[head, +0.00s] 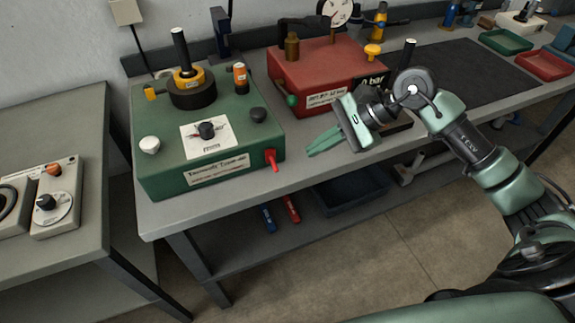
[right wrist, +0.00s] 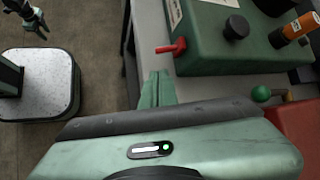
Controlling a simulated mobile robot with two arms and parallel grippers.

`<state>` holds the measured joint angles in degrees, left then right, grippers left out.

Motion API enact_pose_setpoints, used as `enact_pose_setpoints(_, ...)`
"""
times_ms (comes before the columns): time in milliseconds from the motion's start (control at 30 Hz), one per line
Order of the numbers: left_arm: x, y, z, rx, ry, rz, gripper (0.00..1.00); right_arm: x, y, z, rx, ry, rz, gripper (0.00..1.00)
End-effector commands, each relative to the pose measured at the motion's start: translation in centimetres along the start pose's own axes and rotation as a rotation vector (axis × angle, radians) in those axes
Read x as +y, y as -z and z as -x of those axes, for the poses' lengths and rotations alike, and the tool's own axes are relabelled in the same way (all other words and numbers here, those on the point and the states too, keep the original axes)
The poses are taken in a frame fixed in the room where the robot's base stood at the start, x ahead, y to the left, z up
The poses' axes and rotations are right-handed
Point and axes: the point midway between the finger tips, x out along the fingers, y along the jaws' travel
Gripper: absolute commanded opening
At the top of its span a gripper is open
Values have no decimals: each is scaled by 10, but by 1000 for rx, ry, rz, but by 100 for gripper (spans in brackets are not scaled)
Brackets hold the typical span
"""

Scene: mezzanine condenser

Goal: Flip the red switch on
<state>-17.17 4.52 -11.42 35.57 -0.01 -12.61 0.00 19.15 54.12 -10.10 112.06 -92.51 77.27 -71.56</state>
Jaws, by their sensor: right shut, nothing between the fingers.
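The red switch (head: 271,160) is a small lever on the front face of the green box (head: 160,178), near its lower right corner. It sticks out from the face and points somewhat down in the head view. The red switch also shows in the right wrist view (right wrist: 172,47), just beyond the fingertips. My right gripper (head: 312,150) is shut and empty. My left gripper is not seen in the head view.
A red box (head: 300,72) with a green knob (head: 291,100) stands right of the green box. The green box also carries a dial and several knobs. The bench front edge (head: 215,221) runs below the switch; a lower shelf holds a dark bin (head: 345,195). Floor in front is free.

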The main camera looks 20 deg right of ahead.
Motion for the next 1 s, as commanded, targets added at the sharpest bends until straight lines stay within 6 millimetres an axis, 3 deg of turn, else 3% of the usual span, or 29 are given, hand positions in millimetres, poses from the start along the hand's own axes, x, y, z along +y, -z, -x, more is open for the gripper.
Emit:
enact_pose_setpoints(467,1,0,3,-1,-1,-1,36,1,2,-6,9,-8,5,0)
enact_pose_setpoints(1000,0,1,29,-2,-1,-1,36,1,2,-90,7,-7,3,0)
